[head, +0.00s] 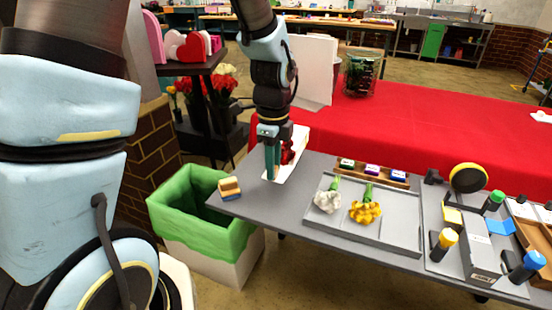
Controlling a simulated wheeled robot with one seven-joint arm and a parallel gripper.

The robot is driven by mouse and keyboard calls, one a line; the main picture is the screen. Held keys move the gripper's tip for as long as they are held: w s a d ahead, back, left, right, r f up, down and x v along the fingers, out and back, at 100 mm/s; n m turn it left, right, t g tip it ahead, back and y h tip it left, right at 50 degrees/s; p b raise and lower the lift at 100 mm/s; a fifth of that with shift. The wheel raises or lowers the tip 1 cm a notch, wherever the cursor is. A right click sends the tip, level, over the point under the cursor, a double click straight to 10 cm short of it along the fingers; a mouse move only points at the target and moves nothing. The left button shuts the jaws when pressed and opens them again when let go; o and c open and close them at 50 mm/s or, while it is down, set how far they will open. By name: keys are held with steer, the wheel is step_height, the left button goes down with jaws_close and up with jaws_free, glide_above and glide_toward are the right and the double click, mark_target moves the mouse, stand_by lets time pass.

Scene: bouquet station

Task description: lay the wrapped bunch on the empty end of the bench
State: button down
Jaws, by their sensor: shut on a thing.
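My gripper (271,172) points down over the left end of the grey bench (255,202). It is shut on the wrapped bunch, which has white wrapping (299,137) and red blooms (288,153). The gripper fingers cover part of the bunch. The bunch is at or just above the bench's back left edge; I cannot tell whether it touches the top. The bare bench top lies in front of and to the right of the gripper.
A wood-and-blue block (229,187) sits at the bench's left corner, above a green-lined bin (177,204). A grey tray (372,226) with white flowers (328,201) and yellow flowers (364,211) stands to the right. A red-covered table (430,130) is behind.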

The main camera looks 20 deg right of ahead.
steer(key=shift+w+a+f, duration=0.15)
steer(key=shift+a+f, duration=0.05)
step_height(320, 180, down, 5)
steer(key=b, duration=0.4)
steer(key=shift+b, duration=0.35)
steer(key=shift+f+b, duration=0.75)
steer(key=shift+f, duration=0.95)
